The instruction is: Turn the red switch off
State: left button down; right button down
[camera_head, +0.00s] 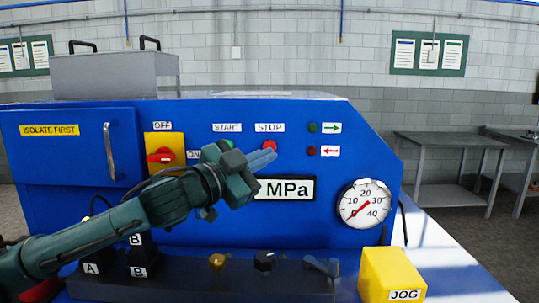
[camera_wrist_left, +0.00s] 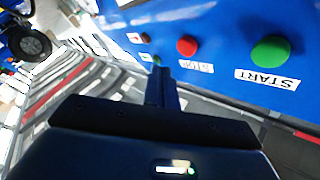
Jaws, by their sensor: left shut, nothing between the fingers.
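The red switch (camera_head: 161,156) is a red rotary handle on a yellow plate on the blue machine's front. OFF is written above it and ON to its right. Its handle lies roughly level, toward the ON side. My left gripper (camera_head: 262,158) is shut and empty, to the right of the switch, in front of the panel near the red STOP button (camera_head: 270,146). In the left wrist view my left gripper (camera_wrist_left: 163,88) points past the red STOP button (camera_wrist_left: 187,46) and the green START button (camera_wrist_left: 270,51). The switch is not in that view. My right gripper is not in view.
A pressure gauge (camera_head: 365,204) and MPa display (camera_head: 289,188) sit on the blue panel. A yellow JOG box (camera_head: 391,275) stands at front right. Knobs line a dark console (camera_head: 205,280) below. A door handle (camera_head: 109,151) sticks out left of the switch. A grey table (camera_head: 447,139) stands behind.

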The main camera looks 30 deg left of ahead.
aim_at(164, 155)
jog(key=k, duration=1)
